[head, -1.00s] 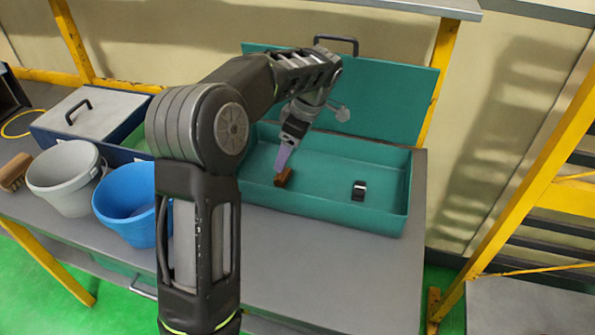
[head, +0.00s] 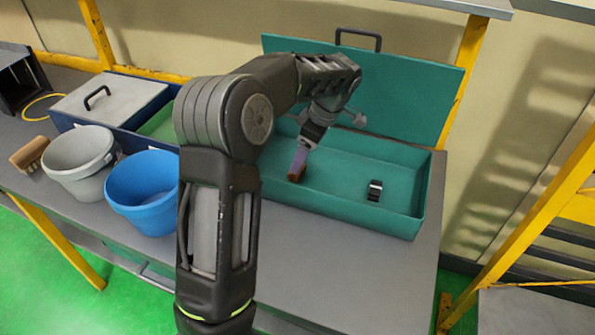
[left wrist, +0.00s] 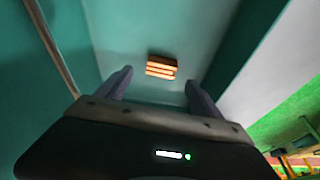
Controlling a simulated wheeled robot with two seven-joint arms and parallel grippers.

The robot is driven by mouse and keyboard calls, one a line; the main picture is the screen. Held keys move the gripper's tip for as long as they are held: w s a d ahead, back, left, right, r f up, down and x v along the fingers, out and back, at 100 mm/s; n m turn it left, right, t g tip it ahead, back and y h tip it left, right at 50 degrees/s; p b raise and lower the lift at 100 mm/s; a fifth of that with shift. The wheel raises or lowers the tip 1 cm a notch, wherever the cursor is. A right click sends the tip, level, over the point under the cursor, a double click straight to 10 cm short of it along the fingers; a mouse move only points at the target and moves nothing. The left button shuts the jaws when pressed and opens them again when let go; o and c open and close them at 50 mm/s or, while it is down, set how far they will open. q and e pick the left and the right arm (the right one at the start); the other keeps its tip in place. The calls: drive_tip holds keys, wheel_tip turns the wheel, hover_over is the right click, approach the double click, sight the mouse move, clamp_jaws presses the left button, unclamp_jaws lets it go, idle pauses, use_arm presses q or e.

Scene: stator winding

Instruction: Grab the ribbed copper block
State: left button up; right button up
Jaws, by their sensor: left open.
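The ribbed copper block (left wrist: 161,67) lies on the floor of the open teal toolbox. In the head view the reddish-brown block (head: 296,174) is small and partly covered by my left gripper's fingers. My left gripper (head: 301,157) reaches down into the left part of the toolbox. In the left wrist view my left gripper (left wrist: 158,80) is open and empty, its two dark fingers apart. The block shows between and just beyond the fingertips, nearer the left one; contact cannot be told. My right gripper is not in view.
The teal toolbox (head: 417,212) has low walls and a raised lid behind. A black and silver item (head: 374,190) lies inside, right of the block. A blue bucket (head: 145,205), a grey bucket (head: 75,165) and a brown brush (head: 29,155) stand to the left.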

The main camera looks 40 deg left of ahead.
sight(296, 178)
use_arm(q)
drive_tip(key=shift+s+a+f, duration=0.1)
drive_tip(key=shift+f, duration=0.15)
drive_tip(key=p+x, duration=0.1)
drive_tip(key=x, duration=0.2)
drive_tip(key=shift+s+a+f, duration=0.1)
drive_tip(key=shift+s+f, duration=0.05)
drive_tip(key=shift+f, duration=0.1)
drive_tip(key=shift+a+f+p, duration=0.1)
drive_tip(key=shift+f+p, duration=0.2)
drive_tip(key=shift+f, duration=0.2)
drive_tip(key=shift+c, duration=0.3)
clamp_jaws()
idle(0.3)
